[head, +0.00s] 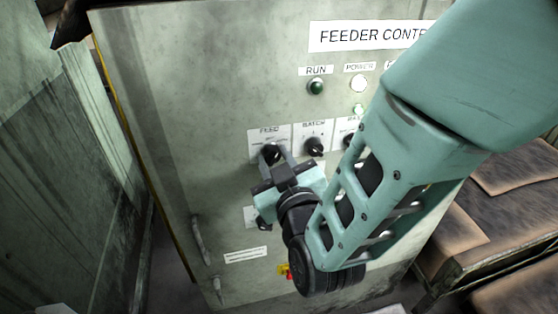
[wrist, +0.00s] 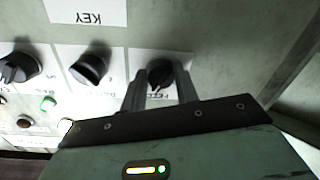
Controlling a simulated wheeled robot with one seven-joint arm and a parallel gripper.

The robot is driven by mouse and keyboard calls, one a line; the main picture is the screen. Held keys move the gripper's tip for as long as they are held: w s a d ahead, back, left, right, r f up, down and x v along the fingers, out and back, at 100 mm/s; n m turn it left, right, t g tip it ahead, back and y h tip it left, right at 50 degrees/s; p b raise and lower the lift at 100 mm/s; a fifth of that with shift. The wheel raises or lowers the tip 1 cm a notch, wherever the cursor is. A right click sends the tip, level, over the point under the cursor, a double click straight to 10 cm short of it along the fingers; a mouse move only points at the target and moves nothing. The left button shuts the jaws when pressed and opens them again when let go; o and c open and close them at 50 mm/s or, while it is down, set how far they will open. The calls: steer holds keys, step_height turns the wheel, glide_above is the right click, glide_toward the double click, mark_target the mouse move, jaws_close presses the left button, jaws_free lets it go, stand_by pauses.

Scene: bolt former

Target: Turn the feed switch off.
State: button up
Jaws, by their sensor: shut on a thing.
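The feed switch (head: 270,152) is a black rotary knob on a white plate marked FEED, at the left of a row of knobs on the feeder control cabinet. It also shows in the wrist view (wrist: 160,73), where the picture is upside down. My gripper (head: 275,158) is at this knob, with one finger on each side of it. In the wrist view my gripper (wrist: 160,85) is shut on the knob. The fingers and the gripper body cover part of the knob and its plate, so its exact pointer position is hard to read.
The batch knob (head: 313,147) sits just right of the feed switch. A cabinet handle (head: 200,240) is at lower left. My arm hides the panel's right side.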

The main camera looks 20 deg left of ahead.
steer(key=n, duration=0.4)
steer(key=shift+n, duration=0.3)
stand_by(0.3)
steer(key=o, duration=1)
steer(key=shift+s, duration=0.15)
steer(key=v, duration=0.8)
steer(key=r+v, duration=0.1)
steer(key=v, duration=0.2)
steer(key=shift+s+d, duration=0.15)
steer(key=shift+s, duration=0.25)
